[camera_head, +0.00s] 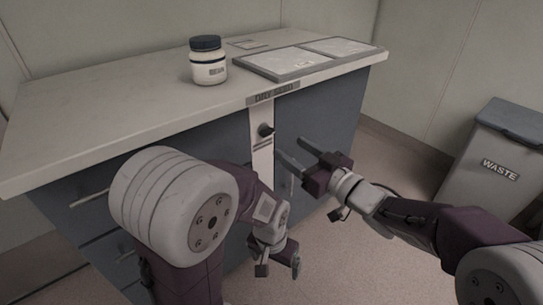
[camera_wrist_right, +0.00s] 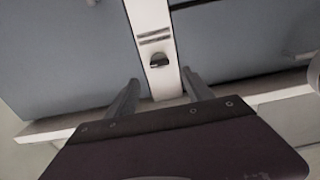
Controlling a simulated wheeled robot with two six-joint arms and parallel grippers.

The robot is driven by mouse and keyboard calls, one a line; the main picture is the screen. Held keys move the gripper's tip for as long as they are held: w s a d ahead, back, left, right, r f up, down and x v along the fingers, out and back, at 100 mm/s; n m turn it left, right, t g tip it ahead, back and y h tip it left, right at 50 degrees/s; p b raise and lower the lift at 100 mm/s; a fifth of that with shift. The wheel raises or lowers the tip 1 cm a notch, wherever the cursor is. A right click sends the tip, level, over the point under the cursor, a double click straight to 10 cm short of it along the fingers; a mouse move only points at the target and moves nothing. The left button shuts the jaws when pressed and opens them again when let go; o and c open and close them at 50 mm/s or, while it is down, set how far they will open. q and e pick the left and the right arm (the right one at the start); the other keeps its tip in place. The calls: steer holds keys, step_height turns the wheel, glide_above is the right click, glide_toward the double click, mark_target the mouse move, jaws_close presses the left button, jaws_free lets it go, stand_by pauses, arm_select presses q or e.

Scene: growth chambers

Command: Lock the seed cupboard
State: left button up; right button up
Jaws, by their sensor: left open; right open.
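The seed cupboard (camera_head: 315,122) is the blue-grey front under the counter, with a label strip (camera_head: 273,95) on the counter edge above it. A dark knob (camera_head: 265,130) sits on a pale vertical strip (camera_head: 262,160) beside its door. In the right wrist view the knob (camera_wrist_right: 159,60) shows on the pale strip, ahead of the fingers. My right gripper (camera_head: 292,153) is open and empty, its fingers pointing at the strip just right of and below the knob, apart from it. My left gripper (camera_head: 279,268) is low in front of the cabinet, its fingertips partly hidden.
A white jar with a dark lid (camera_head: 208,62) and two flat trays (camera_head: 305,58) stand on the counter (camera_head: 120,100). Drawers with a handle (camera_head: 88,198) are at the left. A grey waste bin (camera_head: 490,160) stands at the right. Floor between bin and cabinet is clear.

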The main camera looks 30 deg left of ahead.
mark_target(270, 133)
steer(key=x, duration=0.8)
steer(key=shift+w, duration=0.1)
steer(key=shift+w+a+r, duration=0.1)
steer(key=shift+w+a, duration=0.05)
steer(key=shift+a, duration=0.35)
jaws_close()
